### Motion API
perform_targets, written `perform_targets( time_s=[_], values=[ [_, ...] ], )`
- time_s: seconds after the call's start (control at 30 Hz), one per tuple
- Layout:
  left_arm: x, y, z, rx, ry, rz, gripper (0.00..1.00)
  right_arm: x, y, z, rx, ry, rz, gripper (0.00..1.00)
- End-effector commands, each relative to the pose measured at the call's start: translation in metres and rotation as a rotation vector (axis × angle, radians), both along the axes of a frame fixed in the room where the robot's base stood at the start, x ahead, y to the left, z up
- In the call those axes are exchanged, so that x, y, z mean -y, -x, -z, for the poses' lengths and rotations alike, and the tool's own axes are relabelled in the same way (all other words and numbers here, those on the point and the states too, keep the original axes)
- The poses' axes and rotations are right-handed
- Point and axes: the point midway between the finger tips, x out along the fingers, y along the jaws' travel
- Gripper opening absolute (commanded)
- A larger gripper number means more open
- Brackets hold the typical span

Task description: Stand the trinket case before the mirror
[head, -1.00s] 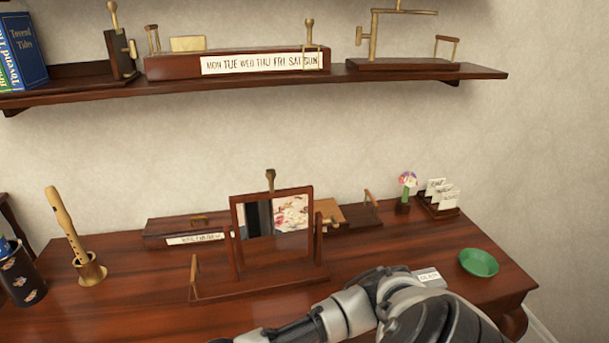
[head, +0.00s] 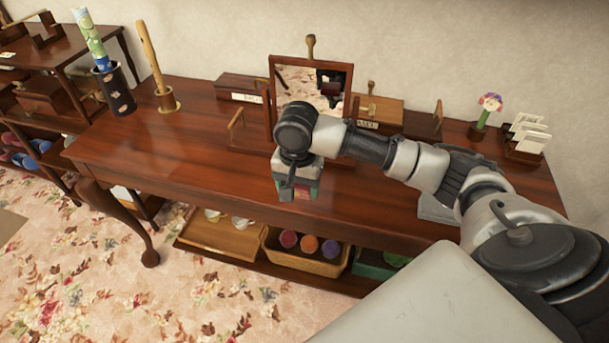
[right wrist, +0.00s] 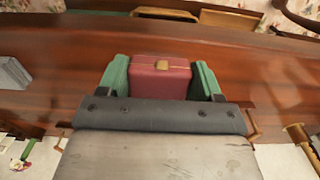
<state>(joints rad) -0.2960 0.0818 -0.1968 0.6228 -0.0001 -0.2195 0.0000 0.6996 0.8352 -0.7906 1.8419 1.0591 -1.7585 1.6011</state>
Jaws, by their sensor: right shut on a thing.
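The trinket case is a small red box with a gold clasp, between the green fingers of my right gripper in the right wrist view (right wrist: 160,76). My right gripper (head: 299,187) is shut on it and points down at the table's front edge. In the head view the case is mostly hidden by the gripper. I cannot tell whether it touches the table. The mirror (head: 311,85) stands upright behind it in a dark wooden frame; my forearm covers its lower part. My left gripper is not in view.
A flower ornament (head: 484,115) and a card rack (head: 525,145) stand at the right. A grey block (head: 435,208) lies at the right front.

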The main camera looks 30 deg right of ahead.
Motion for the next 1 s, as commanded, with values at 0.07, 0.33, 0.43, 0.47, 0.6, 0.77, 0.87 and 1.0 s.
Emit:
perform_targets(
  time_s=[0.07, 0.33, 0.43, 0.47, 0.6, 0.77, 0.87, 1.0],
  values=[
    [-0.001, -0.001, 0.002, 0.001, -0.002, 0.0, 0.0, 0.014, -0.015, 0.013, -0.002, 0.002, 0.005, 0.42],
    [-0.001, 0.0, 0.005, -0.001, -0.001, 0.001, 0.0, 0.045, -0.049, 0.04, 0.001, 0.001, 0.0, 0.42],
    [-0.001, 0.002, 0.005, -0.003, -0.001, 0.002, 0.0, 0.049, -0.053, 0.044, 0.001, 0.001, -0.002, 0.42],
    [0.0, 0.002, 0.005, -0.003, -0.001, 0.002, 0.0, 0.049, -0.053, 0.046, 0.0, 0.001, -0.003, 0.42],
    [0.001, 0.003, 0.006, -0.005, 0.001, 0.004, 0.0, 0.049, -0.053, 0.066, -0.002, 0.003, -0.004, 0.42],
    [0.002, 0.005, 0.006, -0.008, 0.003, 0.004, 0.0, 0.049, -0.053, 0.083, 0.001, 0.002, -0.004, 0.42],
    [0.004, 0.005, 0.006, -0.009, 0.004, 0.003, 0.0, 0.049, -0.053, 0.084, 0.001, 0.002, -0.005, 0.42],
    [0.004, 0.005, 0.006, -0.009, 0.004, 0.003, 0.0, 0.049, -0.053, 0.084, 0.001, 0.002, -0.005, 0.42]
  ],
)
